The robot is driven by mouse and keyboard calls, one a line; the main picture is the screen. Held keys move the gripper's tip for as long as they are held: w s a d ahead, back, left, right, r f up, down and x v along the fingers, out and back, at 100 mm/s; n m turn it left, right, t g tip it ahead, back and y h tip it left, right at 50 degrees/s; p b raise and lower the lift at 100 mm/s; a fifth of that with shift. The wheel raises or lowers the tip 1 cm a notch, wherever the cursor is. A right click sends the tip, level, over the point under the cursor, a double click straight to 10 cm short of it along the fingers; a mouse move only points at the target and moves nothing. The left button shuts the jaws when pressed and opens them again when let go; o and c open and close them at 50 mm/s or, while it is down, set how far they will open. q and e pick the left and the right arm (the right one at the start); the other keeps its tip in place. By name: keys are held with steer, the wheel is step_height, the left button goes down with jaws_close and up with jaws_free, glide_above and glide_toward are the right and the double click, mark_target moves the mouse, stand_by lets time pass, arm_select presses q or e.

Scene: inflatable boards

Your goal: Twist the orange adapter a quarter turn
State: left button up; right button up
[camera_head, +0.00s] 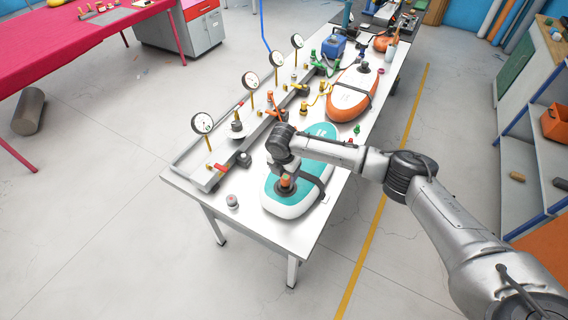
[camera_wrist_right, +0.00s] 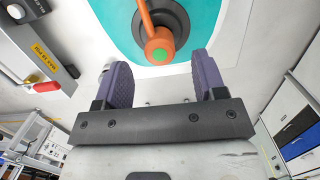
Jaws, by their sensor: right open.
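The orange adapter (camera_head: 286,181) stands on the dark round valve of the teal and white inflatable board (camera_head: 315,170), near the table's front end. In the right wrist view the adapter (camera_wrist_right: 154,38) has a green centre on its end and an orange arm running up to the top edge. My right gripper (camera_head: 288,178) is over the valve, partly hiding the adapter. Its two purple pads (camera_wrist_right: 161,60) are apart, with the adapter's near end centred at the gap and no pad touching it. I cannot tell how deep it sits between them. My left gripper is not in view.
A row of gauges (camera_head: 203,123) stands on a rail along the table's left side. An orange board (camera_head: 350,97) lies farther back. A small capped item (camera_head: 232,201) sits at the front left corner. A strap crosses the teal board beside my gripper.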

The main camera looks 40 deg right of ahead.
mark_target(285, 177)
steer(key=shift+w+d+f, duration=0.1)
steer(key=shift+d+f, duration=0.05)
steer(key=shift+f, duration=1.3)
steer(key=shift+d+f, duration=0.15)
steer(key=shift+f, duration=1.25)
steer(key=shift+c, duration=0.2)
steer(key=c, duration=0.9)
steer(key=n, duration=0.5)
steer(key=shift+t, duration=0.3)
